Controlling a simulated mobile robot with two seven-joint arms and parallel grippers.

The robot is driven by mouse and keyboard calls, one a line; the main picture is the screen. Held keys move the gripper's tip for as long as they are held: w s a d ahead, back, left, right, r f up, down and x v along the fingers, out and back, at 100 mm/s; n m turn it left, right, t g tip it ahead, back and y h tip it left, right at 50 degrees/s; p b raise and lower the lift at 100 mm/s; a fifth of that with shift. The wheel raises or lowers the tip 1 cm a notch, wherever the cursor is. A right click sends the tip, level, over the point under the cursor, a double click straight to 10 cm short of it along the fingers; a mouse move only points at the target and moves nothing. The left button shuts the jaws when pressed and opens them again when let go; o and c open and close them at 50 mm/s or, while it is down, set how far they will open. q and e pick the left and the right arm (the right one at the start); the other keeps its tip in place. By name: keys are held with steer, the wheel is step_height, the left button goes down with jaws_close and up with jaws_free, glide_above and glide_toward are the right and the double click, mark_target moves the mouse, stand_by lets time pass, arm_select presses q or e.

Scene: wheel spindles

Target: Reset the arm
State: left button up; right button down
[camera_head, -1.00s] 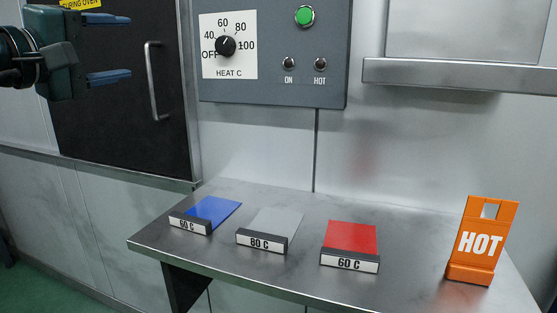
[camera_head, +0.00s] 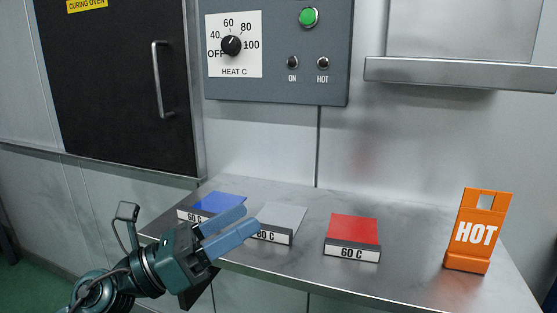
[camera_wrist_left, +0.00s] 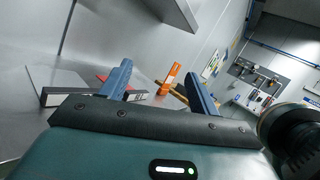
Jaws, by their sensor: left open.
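My left gripper (camera_head: 246,224) is open and empty. In the head view it is at the lower left, in front of the table's left front edge, its blue fingers pointing right and overlapping the view of the blue and grey plates. In the left wrist view its two blue fingers (camera_wrist_left: 160,85) stand apart with nothing between them held. My right gripper is in neither view.
The steel table (camera_head: 405,270) bears a blue plate (camera_head: 214,202), a grey plate (camera_head: 284,216), a red plate (camera_head: 353,230) and an orange HOT sign (camera_head: 476,232). Behind are the dark oven door (camera_head: 115,90), its handle (camera_head: 160,80) and a control panel with a heat dial (camera_head: 231,45).

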arm_select(q)
steer(key=s+a+f+m+t+y, duration=0.25)
steer(key=s+f+m+y, duration=0.25)
steer(key=f+m, duration=0.45)
steer(key=s+a+f+m+t+y, duration=0.1)
steer(key=s+a+f+m+y, duration=0.2)
steer(key=s+f+m+y, duration=0.45)
steer(key=s+a+f+m+t+y, duration=0.1)
steer(key=s+a+f+m+y, duration=0.15)
steer(key=f+m, duration=0.9)
step_height(320, 180, up, 6)
steer(key=g+y+p, duration=0.1)
steer(key=g+p, duration=0.2)
steer(key=p, duration=1.6)
steer(key=shift+w+r+m+y, duration=0.15)
steer(key=shift+w+m+y, duration=0.15)
steer(key=shift+w+m, duration=0.15)
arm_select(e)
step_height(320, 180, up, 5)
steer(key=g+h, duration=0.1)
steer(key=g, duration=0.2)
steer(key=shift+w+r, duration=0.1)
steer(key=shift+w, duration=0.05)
